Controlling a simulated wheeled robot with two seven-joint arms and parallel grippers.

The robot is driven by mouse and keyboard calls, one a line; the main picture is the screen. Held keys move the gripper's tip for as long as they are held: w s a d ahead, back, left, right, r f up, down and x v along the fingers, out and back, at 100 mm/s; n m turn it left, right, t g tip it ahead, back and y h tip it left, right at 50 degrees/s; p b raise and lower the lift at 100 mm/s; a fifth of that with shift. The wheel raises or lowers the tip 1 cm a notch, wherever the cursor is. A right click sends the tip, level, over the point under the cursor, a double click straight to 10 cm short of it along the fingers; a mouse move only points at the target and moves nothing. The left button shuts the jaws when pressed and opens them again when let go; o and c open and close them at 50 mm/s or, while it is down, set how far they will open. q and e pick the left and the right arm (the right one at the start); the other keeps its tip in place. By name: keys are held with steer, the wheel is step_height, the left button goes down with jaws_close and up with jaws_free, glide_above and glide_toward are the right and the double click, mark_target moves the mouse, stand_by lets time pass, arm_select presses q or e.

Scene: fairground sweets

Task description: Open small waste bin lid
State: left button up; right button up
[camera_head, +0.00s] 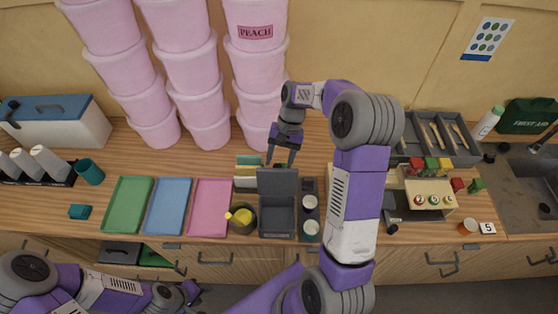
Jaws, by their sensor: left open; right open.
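The small waste bin (277,233) is a dark grey box near the counter's front edge, in the middle of the head view. Its lid (277,181) stands raised at the back, and the dark inside of the bin shows in front of it. My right gripper (281,160) is open, pointing down just behind the raised lid; I cannot tell whether it touches the lid. My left gripper (190,291) is low at the bottom left, in front of the counter, away from the bin and open.
A pot with a yellow item (241,217) stands left of the bin, and jars (310,203) stand close on its right. Green, blue and pink trays (209,208) lie further left. Pink tubs (255,60) are stacked behind. My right arm hides part of the counter to the right.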

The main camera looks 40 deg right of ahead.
steer(key=v, duration=0.6)
steer(key=shift+r, duration=0.2)
steer(key=shift+d, duration=0.15)
